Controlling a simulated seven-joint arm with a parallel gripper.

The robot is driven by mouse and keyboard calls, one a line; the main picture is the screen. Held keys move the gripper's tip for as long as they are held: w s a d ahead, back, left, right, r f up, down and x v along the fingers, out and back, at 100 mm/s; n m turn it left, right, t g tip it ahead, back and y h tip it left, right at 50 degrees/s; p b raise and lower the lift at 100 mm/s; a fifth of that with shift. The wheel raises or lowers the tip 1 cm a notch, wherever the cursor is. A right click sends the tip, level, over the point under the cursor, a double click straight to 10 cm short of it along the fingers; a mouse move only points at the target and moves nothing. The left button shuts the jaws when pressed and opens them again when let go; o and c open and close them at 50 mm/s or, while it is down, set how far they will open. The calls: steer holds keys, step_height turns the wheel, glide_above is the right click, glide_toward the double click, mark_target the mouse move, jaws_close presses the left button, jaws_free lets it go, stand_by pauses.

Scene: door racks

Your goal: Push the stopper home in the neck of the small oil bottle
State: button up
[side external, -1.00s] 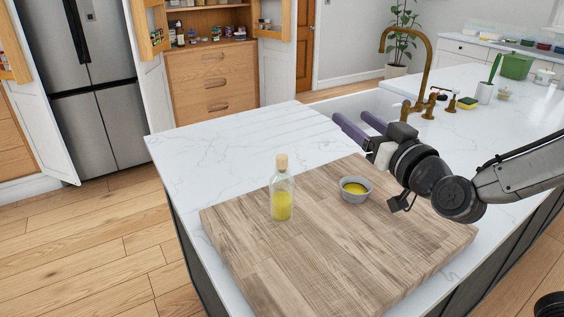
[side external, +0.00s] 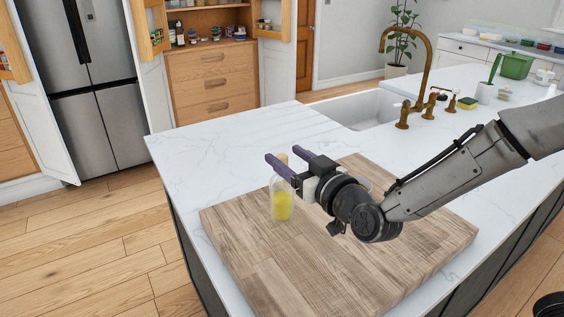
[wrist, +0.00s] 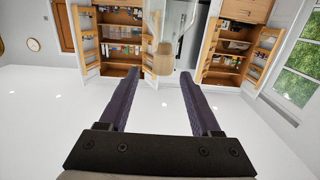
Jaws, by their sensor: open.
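The small oil bottle (side external: 281,207) is clear glass with yellow oil and stands upright on the wooden board. Its pale wooden stopper (side external: 283,158) stands up out of the neck, partly hidden by my near finger. How deep it sits is hard to tell. My gripper (side external: 282,154) is open and level at the height of the stopper and neck. In the wrist view, which looks upside down, the stopper (wrist: 162,61) shows between the spread fingertips of my gripper (wrist: 164,76). I cannot tell whether either finger touches it.
The wooden board (side external: 275,272) lies on the white marble counter (side external: 210,152). The sink (side external: 370,107) and brass tap (side external: 405,118) are further back. The board left of and in front of the bottle is clear.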

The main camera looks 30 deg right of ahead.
steer(key=shift+w+a+f, duration=0.1)
steer(key=shift+w+f, duration=0.1)
steer(key=shift+w, duration=1.15)
steer(key=shift+w+f, duration=0.2)
steer(key=shift+w, duration=1.1)
jaws_close()
